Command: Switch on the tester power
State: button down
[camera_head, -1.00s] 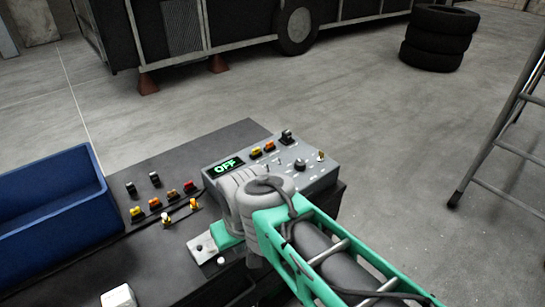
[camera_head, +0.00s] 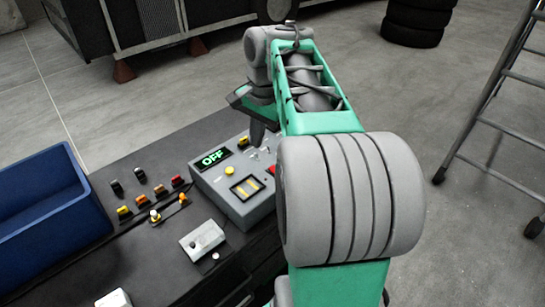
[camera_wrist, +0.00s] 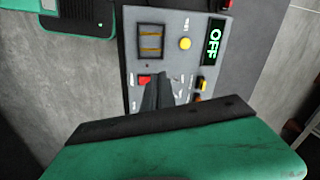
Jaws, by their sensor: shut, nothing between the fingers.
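The tester is a grey box (camera_head: 222,186) on the dark bench, its green display (camera_head: 214,157) reading OFF. Its top bears a yellow round button (camera_head: 230,170) and a yellow-barred window (camera_head: 246,187). A red control (camera_head: 271,169) shows beside my arm. In the wrist view the OFF display (camera_wrist: 213,42), yellow button (camera_wrist: 185,43) and red control (camera_wrist: 144,79) also show. My gripper (camera_head: 257,138) is shut and empty, pointing down over the far part of the panel. In the wrist view its fingers (camera_wrist: 163,80) cover part of the panel; whether they touch it I cannot tell. My arm hides the panel's right side.
A blue bin (camera_head: 45,207) stands at the left of the bench. Several small coloured switches (camera_head: 160,190) and a white-topped box (camera_head: 203,240) lie near the tester. A ladder (camera_head: 495,110) and stacked tyres (camera_head: 416,22) stand on the floor beyond.

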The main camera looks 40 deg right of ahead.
jog(key=d+r+m, duration=0.1)
jog(key=d+m, duration=0.2)
jog(key=d, duration=0.3)
jog(key=shift+d+r, duration=0.25)
jog(key=shift+d, duration=0.05)
jog(key=shift+s, duration=0.1)
jog(key=b, duration=0.3)
send_near(272, 165)
jog(key=f, duration=0.4)
jog(key=w+f, duration=0.1)
jog(key=f, duration=0.1)
jog(key=shift+w+a+f, duration=0.1)
jog(key=shift+a+f, duration=0.1)
jog(key=shift+f, duration=0.15)
